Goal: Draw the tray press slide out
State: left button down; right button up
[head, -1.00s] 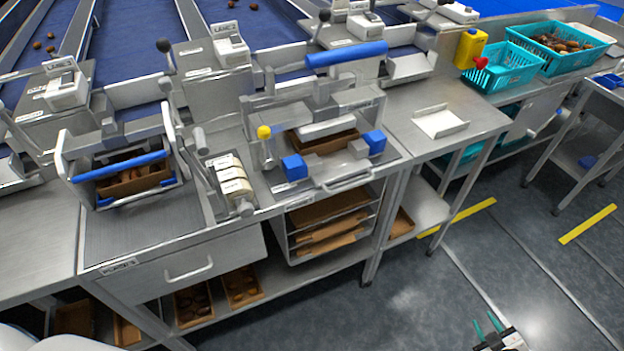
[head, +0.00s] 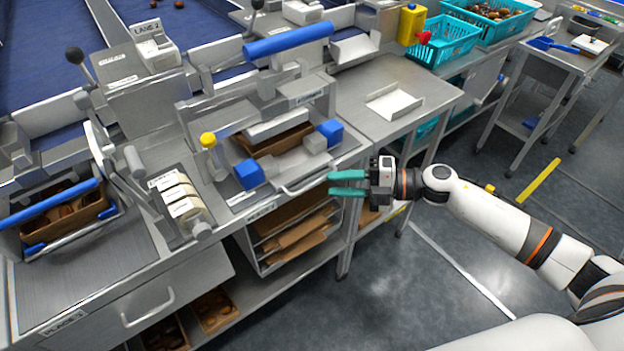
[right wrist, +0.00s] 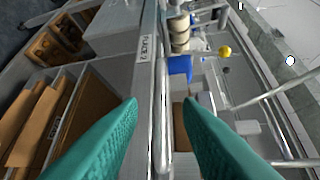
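The tray press (head: 255,115) stands on the steel bench, with a long blue lever bar (head: 288,41) on top. A brown tray (head: 290,138) lies in it. Its slide, with two blue blocks (head: 249,175), has a metal bar handle (head: 305,187) at the bench's front edge. My right gripper (head: 333,183) is open and empty at the handle's right end. In the right wrist view, the slide handle (right wrist: 165,120) runs between the two teal fingers (right wrist: 161,104), with gaps on both sides. My left gripper is not in view.
A drawer (head: 140,300) with its own handle is below the bench at left. A shelf rack (head: 300,235) with brown trays sits under the press. A white holder (head: 395,103) lies on the side table. The floor in front is open.

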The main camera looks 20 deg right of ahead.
aim_at(315, 182)
jog(key=x, duration=0.5)
jog(key=shift+w+a+f+p, duration=0.1)
jog(key=shift+w+a+p, duration=0.1)
jog(key=shift+a+p, duration=0.15)
grip_shut()
